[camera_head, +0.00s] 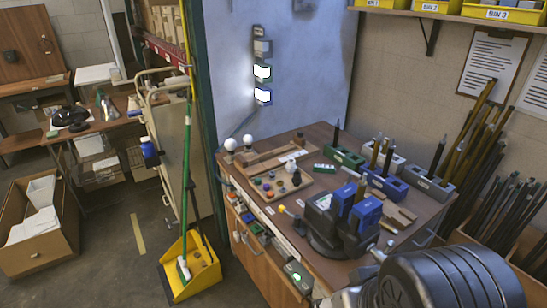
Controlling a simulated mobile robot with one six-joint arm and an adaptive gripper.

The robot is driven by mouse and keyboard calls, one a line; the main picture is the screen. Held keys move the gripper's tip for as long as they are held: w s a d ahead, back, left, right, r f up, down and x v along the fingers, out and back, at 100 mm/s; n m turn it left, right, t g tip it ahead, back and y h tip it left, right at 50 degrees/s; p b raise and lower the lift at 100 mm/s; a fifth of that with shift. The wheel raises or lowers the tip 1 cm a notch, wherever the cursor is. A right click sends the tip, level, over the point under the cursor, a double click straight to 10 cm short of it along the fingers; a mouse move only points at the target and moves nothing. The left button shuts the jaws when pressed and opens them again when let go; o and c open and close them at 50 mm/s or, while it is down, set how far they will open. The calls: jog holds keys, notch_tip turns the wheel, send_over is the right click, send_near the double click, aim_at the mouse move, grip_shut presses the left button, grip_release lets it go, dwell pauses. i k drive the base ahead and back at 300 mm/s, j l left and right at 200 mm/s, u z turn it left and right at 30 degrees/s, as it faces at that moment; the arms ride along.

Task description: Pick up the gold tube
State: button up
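Two thin upright tubes stand at the back right of the wooden workbench. The left one looks gold (375,153); a darker brownish tube (387,157) is just right of it. Their lower ends are at the blue holder block (387,184). My gripper (355,198), black with blue fingers, is in front and to the left of them, over the bench. Its fingers look apart, with a narrow gap between them. Whether anything lies deep in the gap is hard to see. The fingers hide part of the bench behind.
A green holder (343,157) and a grey holder (428,182) each bear a dark tube. A wooden tray (270,162) and small coloured parts lie on the left side. Yellow bins (497,13) sit on the shelf above. Long rods (480,165) stand at right.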

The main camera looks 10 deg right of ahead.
aim_at(362, 183)
jog(key=i+j+z, duration=0.15)
jog(key=j, duration=0.25)
jog(key=i+j+z, duration=0.1)
jog(key=j, duration=0.3)
jog(key=i+j+z, duration=0.15)
jog(key=j, duration=0.25)
jog(key=k+j+z, duration=0.15)
jog(key=i+u, duration=0.1)
jog(key=i, duration=0.05)
